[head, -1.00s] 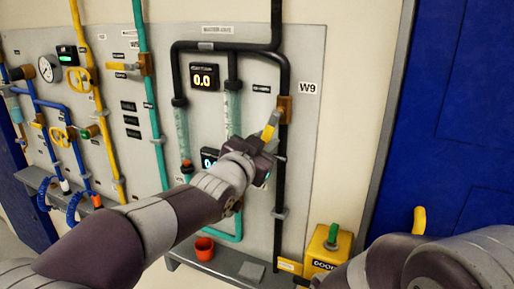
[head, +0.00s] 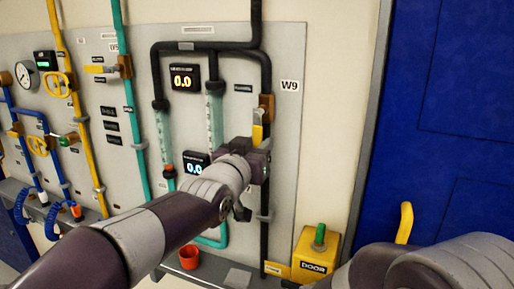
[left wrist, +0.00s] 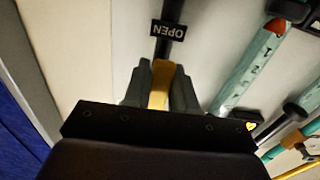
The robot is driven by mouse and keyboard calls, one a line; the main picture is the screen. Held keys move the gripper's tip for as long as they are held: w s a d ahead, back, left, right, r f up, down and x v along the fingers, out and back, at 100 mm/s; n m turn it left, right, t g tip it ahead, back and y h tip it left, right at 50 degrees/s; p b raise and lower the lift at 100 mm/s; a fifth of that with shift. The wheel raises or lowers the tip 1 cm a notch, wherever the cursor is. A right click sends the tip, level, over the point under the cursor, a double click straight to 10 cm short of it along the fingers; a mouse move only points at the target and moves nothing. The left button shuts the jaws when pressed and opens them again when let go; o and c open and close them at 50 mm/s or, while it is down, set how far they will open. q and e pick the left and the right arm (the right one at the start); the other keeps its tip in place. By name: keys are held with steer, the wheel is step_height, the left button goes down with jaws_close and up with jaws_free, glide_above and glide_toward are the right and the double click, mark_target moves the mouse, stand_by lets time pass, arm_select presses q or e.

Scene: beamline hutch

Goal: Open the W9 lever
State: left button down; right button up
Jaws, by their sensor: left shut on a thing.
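The W9 lever (head: 258,132) has a yellow handle on a brass-coloured valve body (head: 267,104) on the black pipe, left of the W9 label (head: 289,85). The handle points down, almost in line with the pipe. My left gripper (head: 260,148) is shut on the handle's lower part. In the left wrist view the yellow handle (left wrist: 159,85) sits between the two grey fingers (left wrist: 160,90), with an OPEN sign (left wrist: 168,29) across the dark pipe beyond them. The fingertips are partly hidden in the head view. My right gripper is out of view; only its arm shows at lower right.
Two flow tubes (head: 214,120) and lit displays (head: 184,78) are close left of the lever. A yellow door box (head: 316,255) with a green knob stands low on the right. Bare wall lies right of the panel.

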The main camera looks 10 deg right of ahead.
arm_select(q)
steer(key=shift+r, duration=0.15)
steer(key=c, duration=1)
jaws_free()
steer(key=shift+s, duration=0.15)
steer(key=shift+a, duration=0.1)
steer(key=b+v, duration=0.4)
steer(key=v, duration=0.8)
steer(key=shift+s, duration=0.3)
steer(key=shift+a, duration=0.1)
